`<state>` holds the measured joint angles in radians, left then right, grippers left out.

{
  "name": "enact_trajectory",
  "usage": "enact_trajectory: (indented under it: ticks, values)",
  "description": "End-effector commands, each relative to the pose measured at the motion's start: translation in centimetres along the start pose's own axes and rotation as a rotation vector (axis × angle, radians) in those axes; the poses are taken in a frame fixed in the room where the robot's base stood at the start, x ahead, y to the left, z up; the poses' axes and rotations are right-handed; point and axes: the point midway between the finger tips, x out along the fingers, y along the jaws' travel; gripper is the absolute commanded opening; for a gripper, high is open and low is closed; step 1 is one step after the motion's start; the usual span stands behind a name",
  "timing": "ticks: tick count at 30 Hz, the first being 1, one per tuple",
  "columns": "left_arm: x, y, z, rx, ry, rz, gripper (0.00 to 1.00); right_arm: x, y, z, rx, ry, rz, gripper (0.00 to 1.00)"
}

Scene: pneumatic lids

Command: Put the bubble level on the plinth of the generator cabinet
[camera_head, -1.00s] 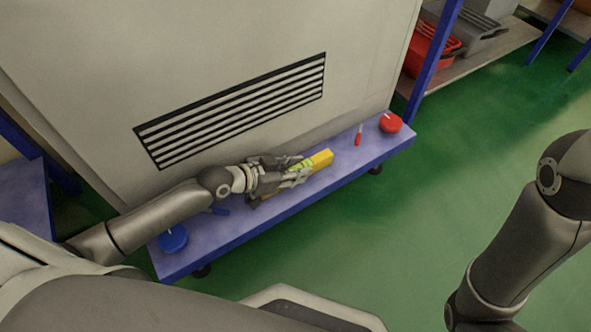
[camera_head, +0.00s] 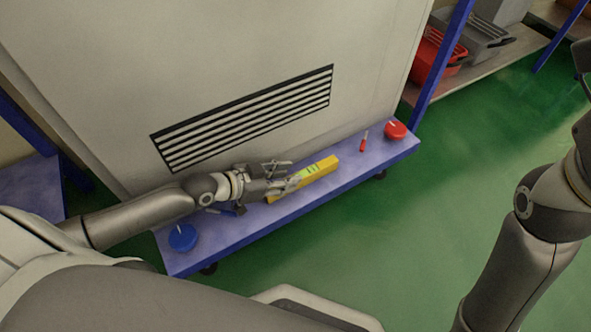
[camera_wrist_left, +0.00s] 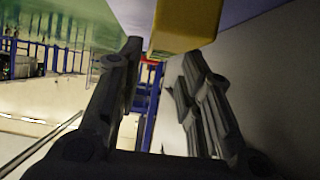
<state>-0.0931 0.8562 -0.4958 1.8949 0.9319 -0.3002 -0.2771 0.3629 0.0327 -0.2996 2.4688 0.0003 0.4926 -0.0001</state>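The yellow bubble level (camera_head: 321,168) with a green vial section lies lengthwise on the blue plinth (camera_head: 237,232) of the grey generator cabinet (camera_head: 230,60). My left gripper (camera_head: 290,178) is at the level's left end, low over the plinth, and partly hides it. In the left wrist view the fingers (camera_wrist_left: 168,75) stand apart with nothing clamped between them. The level's yellow end (camera_wrist_left: 186,28) shows at the top, around the fingertips. My right arm is at the right of the head view, its gripper out of frame.
On the plinth are a blue round lid (camera_head: 183,238) at the left end, a red round lid (camera_head: 396,131) at the right end, and a red-handled tool (camera_head: 363,142). A blue tool (camera_head: 222,211) is partly under my left arm. A shelf with red and grey bins (camera_head: 470,40) stands right; green floor is open.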

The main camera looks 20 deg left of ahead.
Motion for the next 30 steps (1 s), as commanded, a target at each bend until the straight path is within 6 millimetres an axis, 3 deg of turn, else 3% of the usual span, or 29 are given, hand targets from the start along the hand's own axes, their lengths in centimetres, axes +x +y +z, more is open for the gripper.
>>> enact_trajectory:
  ticks: [4,12,14,17,20,23,24,26,27,29,30]
  values:
    - [-1.5,0.0,-0.1,0.001,-0.001,0.001,0.34,-0.2,0.2,0.5,0.003,-0.023,0.008,0.4]
    - [-1.8,0.1,-0.1,0.001,0.003,0.001,0.34,-0.5,0.2,0.6,0.004,-0.029,0.011,0.4]
    - [-1.6,0.2,-0.7,0.003,0.02,0.0,0.34,-0.5,0.2,0.6,0.004,-0.029,0.011,0.4]
    - [-1.1,0.7,-3.6,0.016,0.096,-0.006,0.34,-0.5,0.2,0.6,0.004,-0.029,0.011,0.4]
    - [-0.7,1.8,-9.8,0.041,0.263,-0.019,0.34,-0.5,0.2,0.6,0.004,-0.029,0.011,0.4]
    - [-1.8,3.5,-18.9,0.079,0.518,-0.041,0.34,-0.5,0.2,0.6,0.004,-0.03,0.011,0.4]
    - [-2.9,4.2,-22.9,0.097,0.633,-0.054,0.34,-0.5,0.2,0.6,0.005,-0.03,0.011,0.4]
    - [-5.4,5.4,-28.5,0.123,0.808,-0.072,0.34,-0.5,0.2,0.6,0.005,-0.03,0.011,0.4]
    - [-7.5,6.2,-31.9,0.143,0.926,-0.086,0.34,-0.5,0.2,0.6,0.005,-0.03,0.011,0.4]
    - [-11.3,7.5,-36.7,0.169,1.106,-0.108,0.34,-0.5,0.2,0.6,0.005,-0.03,0.011,0.4]
    - [-14.2,8.4,-39.4,0.19,1.228,-0.124,0.34,-0.5,0.2,0.6,0.005,-0.03,0.011,0.4]
